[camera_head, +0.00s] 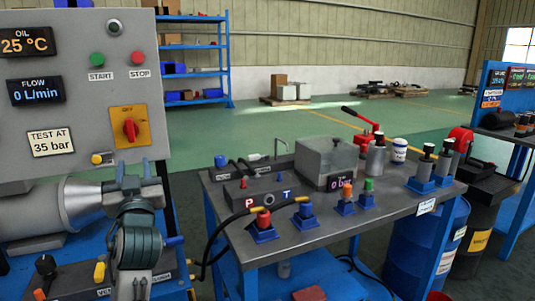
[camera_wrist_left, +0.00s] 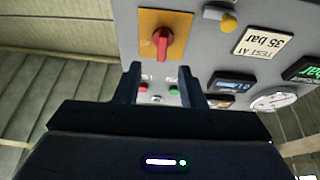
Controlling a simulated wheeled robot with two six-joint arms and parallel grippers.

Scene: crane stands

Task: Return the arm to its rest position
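My left arm rises from the bottom left of the head view, with its left gripper (camera_head: 129,190) in front of the grey control panel (camera_head: 60,110). In the wrist view the two dark fingers of the left gripper (camera_wrist_left: 162,84) stand apart with nothing between them. The panel looks upside down there, with the red rotary switch (camera_wrist_left: 163,42) on its yellow plate beyond the fingertips. The same switch (camera_head: 130,128) is right of the panel's middle in the head view. Whether the fingers touch the panel is not clear. My right arm is not in view.
A grey motor (camera_head: 35,212) lies beside the left arm below the panel. Right of it a workbench (camera_head: 345,228) carries a grey box (camera_head: 328,155), hoses and several coloured fittings. Green floor is open behind.

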